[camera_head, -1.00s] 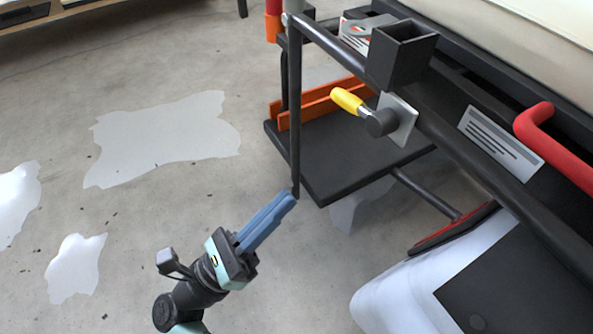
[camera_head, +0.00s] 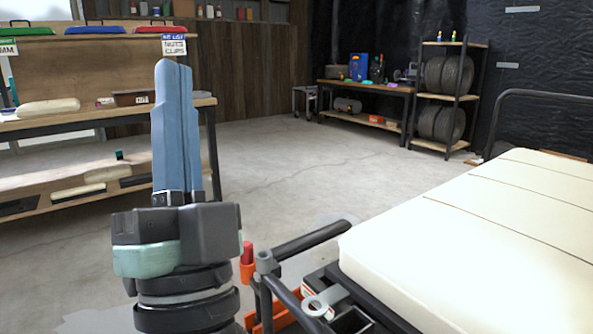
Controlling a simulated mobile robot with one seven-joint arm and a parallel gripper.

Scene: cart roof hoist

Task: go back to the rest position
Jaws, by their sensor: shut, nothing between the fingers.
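My gripper (camera_head: 174,70) stands upright in the left half of the view, close to the camera. Its blue fingers point up and are shut with nothing between them. The cart (camera_head: 385,322) is at the lower right, with a cream padded top (camera_head: 470,225) and a dark frame. My gripper is to the left of the cart and apart from it. The yellow-handled crank seen earlier is out of view.
A wooden workbench (camera_head: 60,124) with shelves stands behind my gripper at the left. A far bench (camera_head: 365,88) and a tyre rack (camera_head: 447,95) stand at the back wall. A dark bar (camera_head: 312,241) sticks out from the cart's corner. The concrete floor between is clear.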

